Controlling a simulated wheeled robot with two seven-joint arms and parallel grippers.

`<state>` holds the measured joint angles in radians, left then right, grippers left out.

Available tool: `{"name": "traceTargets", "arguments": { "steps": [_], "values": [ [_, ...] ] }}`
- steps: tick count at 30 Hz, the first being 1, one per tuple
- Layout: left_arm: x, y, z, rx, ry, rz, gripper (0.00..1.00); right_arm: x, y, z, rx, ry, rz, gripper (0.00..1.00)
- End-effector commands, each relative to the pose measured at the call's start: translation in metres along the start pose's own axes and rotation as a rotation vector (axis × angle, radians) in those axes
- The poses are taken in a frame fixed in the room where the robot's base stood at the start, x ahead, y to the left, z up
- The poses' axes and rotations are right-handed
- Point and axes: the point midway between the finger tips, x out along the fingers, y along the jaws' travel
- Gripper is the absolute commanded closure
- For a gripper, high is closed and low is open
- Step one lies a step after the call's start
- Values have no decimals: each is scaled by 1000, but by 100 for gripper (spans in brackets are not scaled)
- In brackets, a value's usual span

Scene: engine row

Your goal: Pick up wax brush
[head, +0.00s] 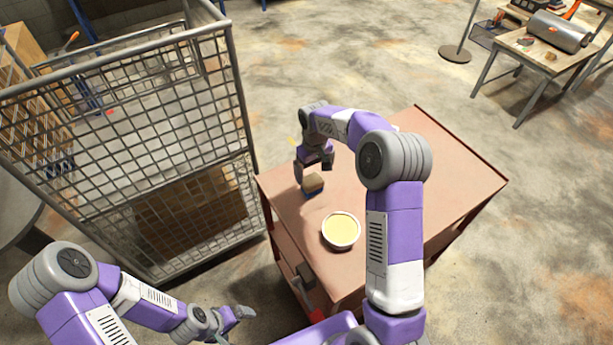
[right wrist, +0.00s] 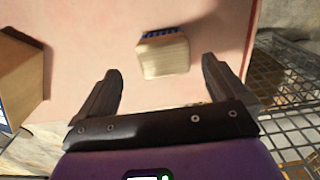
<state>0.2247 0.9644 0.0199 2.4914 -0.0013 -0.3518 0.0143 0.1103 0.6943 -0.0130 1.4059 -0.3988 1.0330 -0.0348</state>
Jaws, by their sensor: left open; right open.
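The wax brush (head: 313,183), a small tan wooden block with blue bristles, lies on the pink-brown table (head: 450,165) near its left edge. In the right wrist view the brush (right wrist: 164,56) lies beyond and between the fingertips, with blue bristles along its upper side. My right gripper (head: 312,170) is open and empty, above and just behind the brush. Its two spread fingers (right wrist: 160,76) show in the right wrist view with a clear gap between them. My left gripper (head: 243,313) is open and empty, low at the front left, away from the table.
A white bowl of pale yellow contents (head: 341,231) stands on the table in front of the brush. A wire mesh cage (head: 130,120) stands close to the table's left side. A tan box (right wrist: 18,80) shows at the left of the right wrist view. The table's back right is clear.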

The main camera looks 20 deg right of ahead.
Motion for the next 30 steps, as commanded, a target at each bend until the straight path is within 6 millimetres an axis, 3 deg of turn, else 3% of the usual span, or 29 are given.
{"name": "traceTargets", "arguments": {
  "steps": [15, 23, 30],
  "values": [
    [7, -3, -1, 0, 1, 0, 0, 64, -5, 1, 0, -3, -1, 0],
    [7, -3, -1, 0, 1, 0, 0, 67, -5, 1, 0, 0, -1, 0],
    [7, -3, -1, 0, 1, 0, 0, 67, -5, 1, 0, -1, -1, 37]
  ]
}}
